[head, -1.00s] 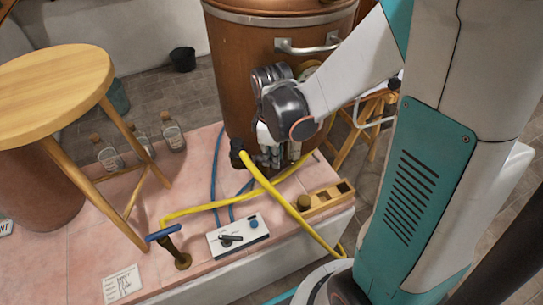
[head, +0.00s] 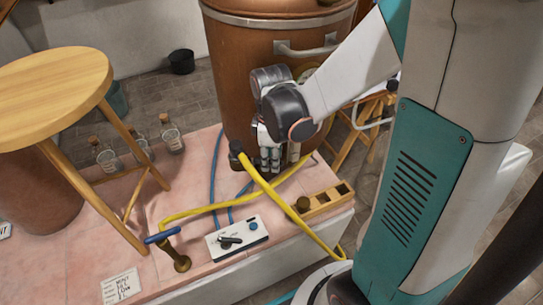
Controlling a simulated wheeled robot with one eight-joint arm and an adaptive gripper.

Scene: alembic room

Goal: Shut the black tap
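A black fitting (head: 236,148), possibly the black tap, sits low on the front of the large copper vessel (head: 235,60), with a yellow hose (head: 290,212) joined to it. A black lever (head: 229,241) also lies on the white box (head: 215,247) on the pink slab. I cannot tell for sure which one is the tap. My gripper (head: 272,162) points down close to the vessel's lower front, just right of the black fitting and apart from it in the picture. Its fingers are small and partly under my wrist, so their opening and anything between them are unclear.
A wooden stool (head: 50,90) stands at the left, with corked bottles (head: 170,138) behind its legs. A blue-handled brass valve (head: 180,260) stands left of the white box. A wooden rack (head: 325,200) lies at right. Yellow and blue hoses cross the pink slab (head: 85,250).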

